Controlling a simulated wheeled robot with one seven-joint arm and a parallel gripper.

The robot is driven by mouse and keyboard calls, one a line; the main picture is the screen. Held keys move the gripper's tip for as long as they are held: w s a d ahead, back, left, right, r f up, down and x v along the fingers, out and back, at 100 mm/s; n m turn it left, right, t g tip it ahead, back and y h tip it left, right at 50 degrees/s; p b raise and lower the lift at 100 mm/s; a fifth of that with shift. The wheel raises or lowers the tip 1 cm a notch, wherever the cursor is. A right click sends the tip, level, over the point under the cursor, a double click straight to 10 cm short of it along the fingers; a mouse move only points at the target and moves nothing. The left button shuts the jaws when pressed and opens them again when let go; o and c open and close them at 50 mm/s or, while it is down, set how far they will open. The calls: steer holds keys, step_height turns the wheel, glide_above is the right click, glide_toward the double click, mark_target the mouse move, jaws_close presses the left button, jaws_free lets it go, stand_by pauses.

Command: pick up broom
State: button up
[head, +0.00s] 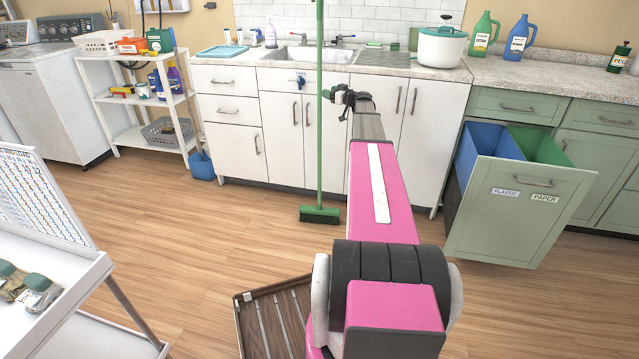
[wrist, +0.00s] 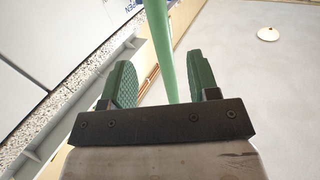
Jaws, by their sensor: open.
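The green broom (head: 319,120) stands upright in front of the sink cabinets in the head view. Its long handle runs up past the top of the picture and its brush head (head: 319,214) rests on the wooden floor. My gripper (head: 340,96) is at the end of my outstretched arm, beside the handle at about cabinet-door height. In the wrist view, the green handle (wrist: 161,50) passes between the two green finger pads of my gripper (wrist: 158,84). The fingers are apart, with gaps on both sides of the handle.
The white cabinets (head: 230,108) and sink counter (head: 300,70) stand close behind the broom. A pulled-out recycling drawer (head: 520,205) juts out at right. A brown slatted tray (head: 275,315) lies on the floor near my base. A white cart (head: 50,290) stands at left.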

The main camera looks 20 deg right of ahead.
steer(key=x, duration=0.8)
steer(key=shift+w+a, duration=0.2)
steer(key=shift+f, duration=0.1)
jaws_close()
